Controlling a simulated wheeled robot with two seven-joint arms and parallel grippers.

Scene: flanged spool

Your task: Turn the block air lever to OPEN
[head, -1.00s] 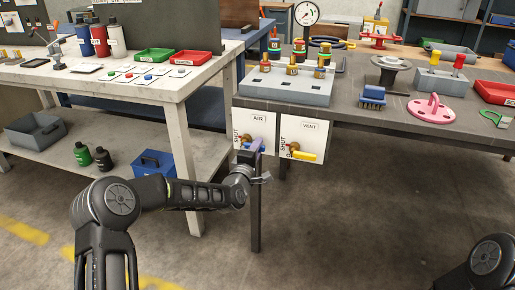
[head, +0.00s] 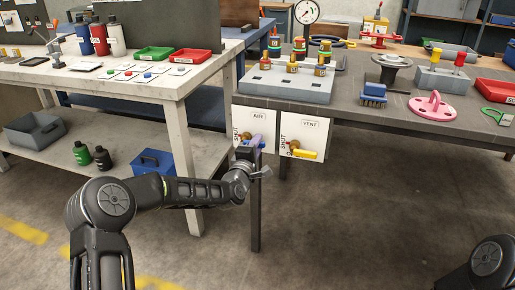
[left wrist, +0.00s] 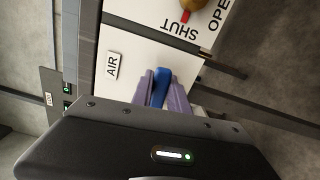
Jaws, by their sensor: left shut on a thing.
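The block air lever is blue and sits on the white AIR panel (head: 258,116) under the front edge of the right bench. Its brass hub (head: 246,138) shows in the head view, with SHUT lettering to its left. In the left wrist view the blue lever (left wrist: 160,88) lies between the purple fingertips of my left gripper (left wrist: 164,92), which is shut on it. In the head view my left gripper (head: 256,144) covers most of the lever and the lower part of the panel. The OPEN mark of this panel is hidden. My right gripper is out of view.
The VENT panel (head: 310,124) with a yellow lever (head: 306,155) is just to the right. A dark bench leg (head: 254,215) stands below the AIR panel. A white bench (head: 160,88) with a lower shelf is at left. The floor in front is clear.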

